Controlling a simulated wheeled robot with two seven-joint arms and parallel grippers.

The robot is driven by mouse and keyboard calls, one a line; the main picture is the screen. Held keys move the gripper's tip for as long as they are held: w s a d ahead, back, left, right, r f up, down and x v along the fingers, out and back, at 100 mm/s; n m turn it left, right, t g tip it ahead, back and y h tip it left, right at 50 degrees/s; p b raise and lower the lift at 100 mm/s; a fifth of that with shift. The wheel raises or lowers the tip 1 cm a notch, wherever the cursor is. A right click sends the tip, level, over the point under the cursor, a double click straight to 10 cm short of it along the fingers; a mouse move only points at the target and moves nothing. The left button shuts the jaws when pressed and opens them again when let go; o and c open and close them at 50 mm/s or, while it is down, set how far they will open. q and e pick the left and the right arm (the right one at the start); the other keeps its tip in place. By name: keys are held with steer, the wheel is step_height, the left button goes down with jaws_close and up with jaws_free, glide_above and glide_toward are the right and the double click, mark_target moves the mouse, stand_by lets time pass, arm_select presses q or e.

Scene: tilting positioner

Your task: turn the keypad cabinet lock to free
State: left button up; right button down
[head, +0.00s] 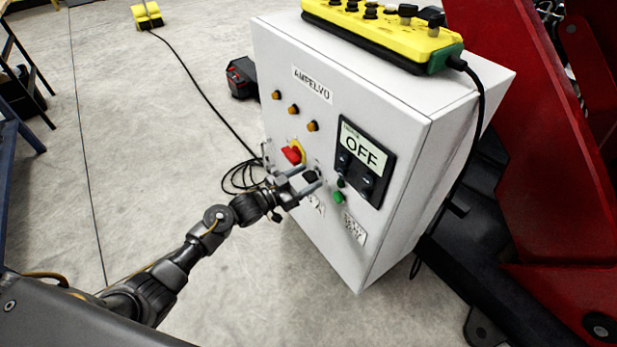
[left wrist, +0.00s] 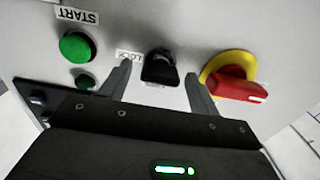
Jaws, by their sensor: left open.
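The white keypad cabinet (head: 385,115) stands upright, with a display reading OFF (head: 361,150) on its front. The lock is a black knob (left wrist: 159,68) in the left wrist view, beside a label reading LOCK (left wrist: 129,56). My left gripper (left wrist: 158,80) is open, its two fingers on either side of the black knob, and I cannot tell if they touch it. In the head view my left gripper (head: 308,187) is at the cabinet's front and partly hides the lock. My right gripper is not in view.
A red rotary switch on a yellow plate (left wrist: 236,80) sits beside one finger. A green START button (left wrist: 75,46) is on the other side. A yellow pendant (head: 385,32) lies on the cabinet top. A red machine frame (head: 560,140) stands at the right; open floor (head: 170,110) lies left.

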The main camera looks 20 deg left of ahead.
arm_select(q)
steer(key=shift+w+d, duration=0.45)
steer(key=shift+w, duration=0.1)
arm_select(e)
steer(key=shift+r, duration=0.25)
arm_select(q)
steer(key=c, duration=1)
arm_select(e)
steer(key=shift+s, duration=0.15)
